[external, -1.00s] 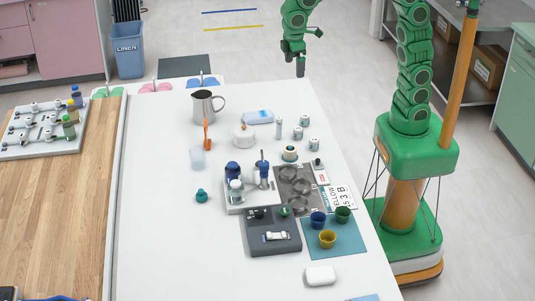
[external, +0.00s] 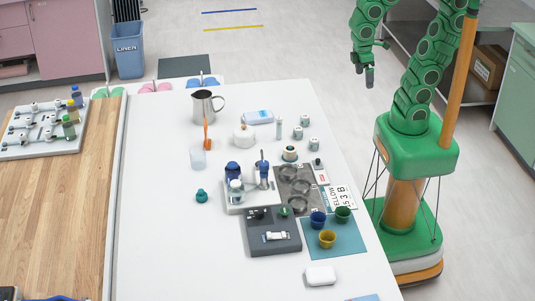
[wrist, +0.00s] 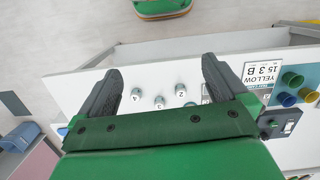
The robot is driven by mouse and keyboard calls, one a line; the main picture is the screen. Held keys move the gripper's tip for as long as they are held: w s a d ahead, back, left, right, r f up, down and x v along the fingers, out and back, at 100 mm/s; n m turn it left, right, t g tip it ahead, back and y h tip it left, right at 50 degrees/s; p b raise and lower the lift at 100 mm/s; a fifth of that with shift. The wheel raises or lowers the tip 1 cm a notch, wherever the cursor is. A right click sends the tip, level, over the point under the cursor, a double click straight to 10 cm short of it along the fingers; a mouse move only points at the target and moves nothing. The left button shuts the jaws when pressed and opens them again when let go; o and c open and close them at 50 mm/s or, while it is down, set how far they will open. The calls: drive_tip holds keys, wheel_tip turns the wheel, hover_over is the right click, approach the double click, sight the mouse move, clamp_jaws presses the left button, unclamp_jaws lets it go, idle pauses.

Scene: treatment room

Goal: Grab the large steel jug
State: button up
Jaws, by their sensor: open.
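The large steel jug (external: 203,107) stands upright near the far left end of the white table, its handle toward the right. I cannot make it out in the wrist view. My gripper (external: 369,84) hangs beyond the table's right edge, well to the right of the jug and apart from it. In the wrist view my gripper (wrist: 158,85) has its two dark fingers wide apart with nothing between them that it touches.
Small numbered jars (external: 305,121), a white lidded pot (external: 244,136) and a blue-white pack (external: 258,117) stand right of the jug. An orange-handled item (external: 206,132) and a clear cup (external: 198,158) are in front of it. Coloured cups (external: 327,239) stand nearer.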

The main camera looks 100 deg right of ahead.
drive_tip(key=shift+m, duration=0.3)
drive_tip(key=s, duration=0.1)
drive_tip(key=s+f, duration=0.1)
drive_tip(key=s, duration=0.1)
drive_tip(key=s+f, duration=0.1)
drive_tip(key=s, duration=0.1)
drive_tip(key=shift+a, duration=0.1)
drive_tip(key=c, duration=1.5)
drive_tip(key=shift+r, duration=0.15)
